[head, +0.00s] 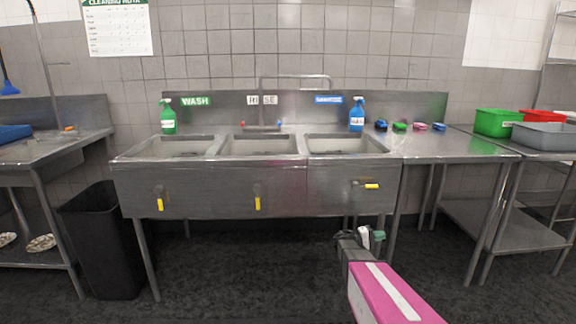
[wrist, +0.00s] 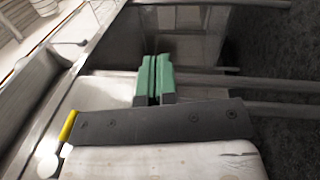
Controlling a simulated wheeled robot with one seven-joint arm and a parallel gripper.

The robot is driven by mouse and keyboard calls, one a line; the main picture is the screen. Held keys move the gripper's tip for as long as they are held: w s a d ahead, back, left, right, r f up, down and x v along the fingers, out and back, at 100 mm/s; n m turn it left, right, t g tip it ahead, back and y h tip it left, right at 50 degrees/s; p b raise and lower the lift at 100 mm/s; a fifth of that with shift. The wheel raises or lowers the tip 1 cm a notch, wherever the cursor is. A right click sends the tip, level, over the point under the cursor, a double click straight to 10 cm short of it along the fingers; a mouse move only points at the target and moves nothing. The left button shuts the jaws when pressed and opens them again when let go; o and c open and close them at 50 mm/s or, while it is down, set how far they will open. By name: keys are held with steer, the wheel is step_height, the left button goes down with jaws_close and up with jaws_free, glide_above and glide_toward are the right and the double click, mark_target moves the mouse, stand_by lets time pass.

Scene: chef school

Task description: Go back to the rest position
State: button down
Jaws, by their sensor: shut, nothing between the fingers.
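My gripper (head: 378,238) shows in the head view low at the front of the sink unit, below its right basin. Its green fingertips also show in the wrist view (wrist: 154,79), pressed together with nothing between them. My pink arm reaches up from the bottom of the head view toward it. In the head view the gripper appears in front of the legs below the counter; I cannot tell the exact gap.
The steel three-basin sink (head: 210,190) stands ahead, with yellow drain handles (head: 371,186) on its front. A black bin (head: 103,240) stands at left. A green spray bottle (head: 168,117) and a blue one (head: 356,114) stand behind the basins. Dark floor (head: 230,275) in front is clear.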

steer(key=s+a+f+m+g+y, duration=0.1)
steer(key=s+a+f+y, duration=0.1)
steer(key=s+a+y, duration=0.45)
steer(key=s+a+f+g+y, duration=0.15)
steer(key=s+y, duration=0.25)
steer(key=s, duration=0.5)
steer(key=s+a+r+y, duration=0.1)
steer(key=s+a+y, duration=0.3)
steer(key=a, duration=0.3)
steer(key=s+a+m+t+y, duration=0.1)
steer(key=s+a+y, duration=0.3)
steer(key=a, duration=0.3)
steer(key=shift+s+a+r+y, duration=0.35)
steer(key=shift+r+y, duration=0.05)
steer(key=shift+y, duration=0.15)
